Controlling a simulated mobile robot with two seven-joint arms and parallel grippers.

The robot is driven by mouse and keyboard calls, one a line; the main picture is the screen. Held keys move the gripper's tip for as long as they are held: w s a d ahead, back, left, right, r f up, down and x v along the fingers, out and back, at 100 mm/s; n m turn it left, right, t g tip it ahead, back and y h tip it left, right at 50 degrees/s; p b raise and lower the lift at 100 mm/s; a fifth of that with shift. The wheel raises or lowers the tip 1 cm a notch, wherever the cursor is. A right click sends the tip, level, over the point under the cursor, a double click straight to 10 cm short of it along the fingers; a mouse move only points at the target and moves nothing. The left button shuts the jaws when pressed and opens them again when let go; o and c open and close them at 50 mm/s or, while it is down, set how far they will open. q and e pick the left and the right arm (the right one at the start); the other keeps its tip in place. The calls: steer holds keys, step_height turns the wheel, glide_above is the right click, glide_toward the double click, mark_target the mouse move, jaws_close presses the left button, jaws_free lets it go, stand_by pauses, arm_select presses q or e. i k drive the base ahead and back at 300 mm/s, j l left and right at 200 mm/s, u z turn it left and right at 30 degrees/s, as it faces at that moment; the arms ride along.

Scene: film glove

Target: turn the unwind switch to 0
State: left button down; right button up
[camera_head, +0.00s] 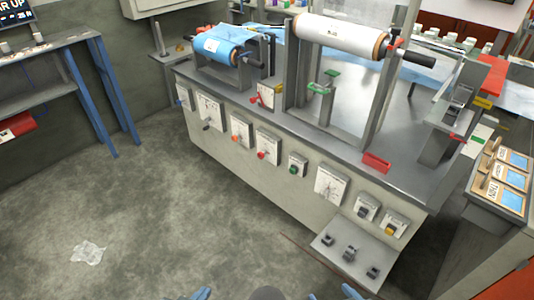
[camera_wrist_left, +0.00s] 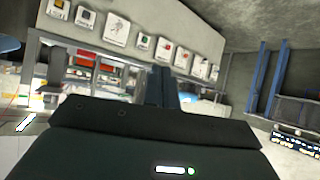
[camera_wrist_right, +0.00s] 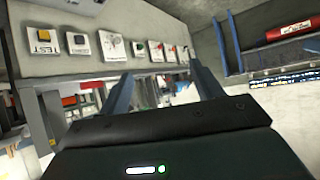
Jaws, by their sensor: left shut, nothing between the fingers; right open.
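A grey machine cabinet (camera_head: 250,165) carries a row of switch plates on its front, and I cannot read which one is the unwind switch. Plates with a dark knob (camera_head: 207,124), red knobs (camera_head: 262,155) and a green button (camera_head: 293,169) show in the head view. A larger dial plate (camera_head: 330,187) sits further right. The row also shows upside down in both wrist views. My left gripper (camera_head: 203,293) is shut and empty at the bottom edge, well apart from the panel; its fingers (camera_wrist_left: 161,86) are together. My right gripper (camera_head: 350,291) is open and empty; its fingers (camera_wrist_right: 165,85) are apart.
A blue roll (camera_head: 225,42) and a white roll (camera_head: 342,34) stand on the machine top. A low shelf with small switches (camera_head: 350,253) juts out at its lower right. A blue-legged table (camera_head: 75,90) stands left. Crumpled film (camera_head: 88,253) lies on otherwise clear floor.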

mark_target(261, 155)
steer(key=i+j, duration=0.25)
steer(key=i, duration=0.15)
steer(key=i+j, duration=0.25)
steer(key=i, duration=0.15)
steer(key=i+z, duration=0.15)
steer(key=z, duration=1.1)
